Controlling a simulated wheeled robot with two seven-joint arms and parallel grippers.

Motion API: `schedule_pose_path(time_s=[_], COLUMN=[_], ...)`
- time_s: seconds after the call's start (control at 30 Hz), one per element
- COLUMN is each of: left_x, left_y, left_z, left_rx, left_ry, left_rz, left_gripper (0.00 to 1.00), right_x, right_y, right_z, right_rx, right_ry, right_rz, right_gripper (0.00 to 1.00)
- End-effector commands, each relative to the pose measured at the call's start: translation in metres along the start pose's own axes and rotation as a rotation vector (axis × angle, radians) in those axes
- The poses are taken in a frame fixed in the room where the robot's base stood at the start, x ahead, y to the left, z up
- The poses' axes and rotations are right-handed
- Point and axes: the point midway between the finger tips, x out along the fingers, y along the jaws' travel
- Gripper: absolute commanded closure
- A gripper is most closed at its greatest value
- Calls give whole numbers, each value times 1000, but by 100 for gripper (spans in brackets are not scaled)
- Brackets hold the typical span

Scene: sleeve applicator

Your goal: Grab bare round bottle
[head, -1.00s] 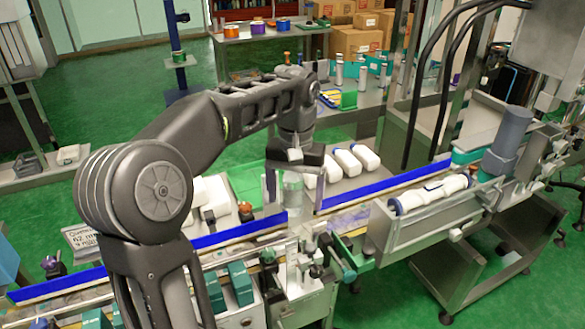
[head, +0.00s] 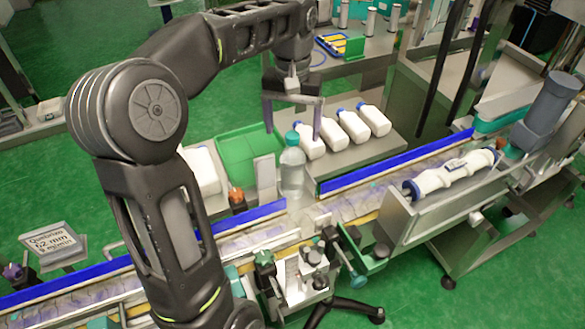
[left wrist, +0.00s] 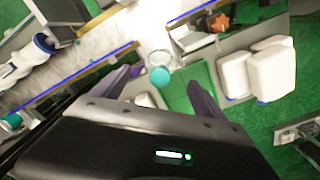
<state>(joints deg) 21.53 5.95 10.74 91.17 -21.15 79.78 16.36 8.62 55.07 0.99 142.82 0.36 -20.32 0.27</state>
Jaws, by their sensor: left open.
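The bare round bottle (head: 291,172) is clear with a teal cap and has no visible label. It stands upright at the conveyor, at the gap between the blue rails in the head view. My left gripper (head: 292,133) is open above it, fingers pointing down and to either side of the cap in the picture. In the left wrist view the teal cap (left wrist: 160,77) shows between the tips of the open left gripper (left wrist: 160,76). The fingers do not visibly touch the bottle. The exact height of the tips against the cap is hard to tell. My right gripper is not in view.
Several white bottles (head: 354,125) lie on a metal table behind the conveyor, close to my left gripper. A green tray (head: 240,158) is left of the bottle. Blue rails (head: 395,160) run along the conveyor. A white roller (head: 447,176) is at the right.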

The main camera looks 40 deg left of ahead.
Motion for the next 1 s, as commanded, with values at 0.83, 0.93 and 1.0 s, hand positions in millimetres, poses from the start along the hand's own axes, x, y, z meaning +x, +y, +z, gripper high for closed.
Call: schedule_pose_path(time_s=[0.83,0.93,1.0], left_x=[61,70,71], left_y=[0,0,0], left_z=[-1,-1,-1], left_rx=[0,1,1], left_ry=[-4,-2,0], left_rz=[0,0,0], left_gripper=[17,17,17], right_x=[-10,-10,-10], right_y=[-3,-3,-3], right_z=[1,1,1], right_rx=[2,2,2], right_ry=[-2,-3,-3], right_rz=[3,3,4], right_gripper=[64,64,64])
